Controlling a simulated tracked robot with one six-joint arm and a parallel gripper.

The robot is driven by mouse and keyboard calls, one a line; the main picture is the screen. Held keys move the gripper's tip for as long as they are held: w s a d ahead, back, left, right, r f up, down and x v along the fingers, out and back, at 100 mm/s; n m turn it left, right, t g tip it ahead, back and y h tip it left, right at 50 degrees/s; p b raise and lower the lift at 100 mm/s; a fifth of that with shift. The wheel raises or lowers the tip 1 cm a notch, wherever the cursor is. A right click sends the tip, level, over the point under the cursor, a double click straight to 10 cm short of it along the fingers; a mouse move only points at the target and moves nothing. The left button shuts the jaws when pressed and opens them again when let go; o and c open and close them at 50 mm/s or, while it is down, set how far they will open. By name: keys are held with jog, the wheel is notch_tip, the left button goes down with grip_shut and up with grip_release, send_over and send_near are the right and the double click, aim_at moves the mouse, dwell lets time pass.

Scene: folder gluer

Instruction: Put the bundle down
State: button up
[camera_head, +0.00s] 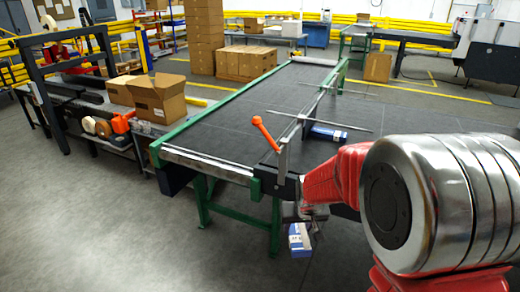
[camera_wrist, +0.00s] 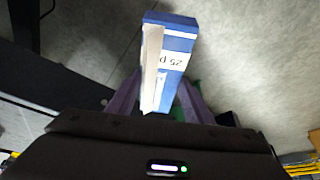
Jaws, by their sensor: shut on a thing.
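My gripper (camera_head: 303,212) is shut on a blue and white bundle (camera_head: 300,238) and hangs low beside the near end of the green-framed conveyor table (camera_head: 262,188). The bundle hangs below the jaws in the head view, over the grey floor. In the wrist view the bundle (camera_wrist: 172,52) stands out from between the purple fingers (camera_wrist: 160,106), with "25 P" printed on its white label. Its held end is hidden by the gripper. A second blue and white bundle (camera_head: 328,133) lies on the dark belt, partly behind a metal bar.
An orange-handled lever (camera_head: 264,132) and metal rods rise over the belt near my arm. Open cartons (camera_head: 155,98) and tape rolls stand on a bench at left. Stacked boxes (camera_head: 245,63) stand behind the conveyor. The floor (camera_head: 110,220) at front left is clear.

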jog(key=s+f, duration=0.3)
jog(key=f, duration=0.9)
jog(key=shift+s+f, duration=0.3)
jog(key=shift+f, duration=0.05)
